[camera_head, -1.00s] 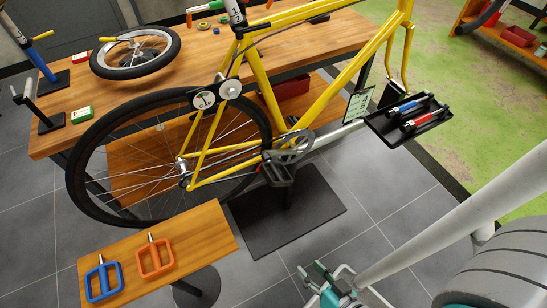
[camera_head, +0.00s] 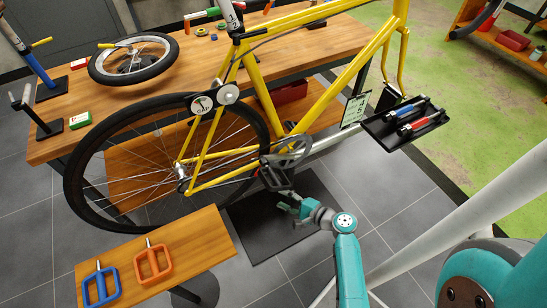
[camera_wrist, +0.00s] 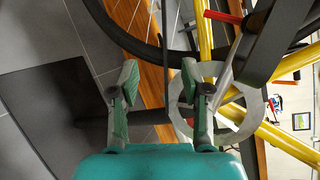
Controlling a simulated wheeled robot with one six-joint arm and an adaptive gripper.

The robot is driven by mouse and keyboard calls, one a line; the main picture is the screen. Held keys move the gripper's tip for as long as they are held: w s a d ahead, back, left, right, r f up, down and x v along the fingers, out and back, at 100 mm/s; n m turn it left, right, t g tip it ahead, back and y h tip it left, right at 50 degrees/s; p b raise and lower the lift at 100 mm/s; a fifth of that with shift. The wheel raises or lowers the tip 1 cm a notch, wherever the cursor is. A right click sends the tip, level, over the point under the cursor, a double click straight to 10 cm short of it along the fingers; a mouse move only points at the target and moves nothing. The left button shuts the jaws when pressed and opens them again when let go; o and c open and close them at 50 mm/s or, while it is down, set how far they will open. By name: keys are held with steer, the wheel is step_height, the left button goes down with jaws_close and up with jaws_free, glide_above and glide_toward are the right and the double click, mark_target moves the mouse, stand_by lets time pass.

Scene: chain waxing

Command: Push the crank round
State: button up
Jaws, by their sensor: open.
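The yellow bicycle (camera_head: 253,68) is held up over a dark floor mat, with its grey chainring (camera_head: 294,150) low on the frame. The crank's black pedal (camera_head: 273,180) hangs at the lower left of the chainring. My gripper (camera_head: 286,202) is open and empty, just below and right of the pedal. In the wrist view my two fingers (camera_wrist: 160,72) are spread apart. The pale chainring (camera_wrist: 236,128) shows beyond the right finger, and a dark bar, likely crank or pedal, fills the upper right. I cannot tell whether a finger touches it.
A small wooden table (camera_head: 204,243) with an orange pedal (camera_head: 153,263) and a blue pedal (camera_head: 101,286) stands at the lower left. A black tray (camera_head: 385,134) with red and blue tools is at the right. The rear wheel (camera_head: 72,190) is left of the crank.

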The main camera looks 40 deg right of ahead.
mark_target(276, 159)
steer(key=w+d+r+m+t+y, duration=0.1)
steer(key=w+d+r+t, duration=0.15)
steer(key=d+r, duration=0.5)
steer(key=x, duration=0.3)
steer(key=d+f+x, duration=0.1)
steer(key=x, duration=0.6)
steer(key=shift+w+d+f, duration=0.15)
steer(key=shift+f, duration=0.05)
jaws_close()
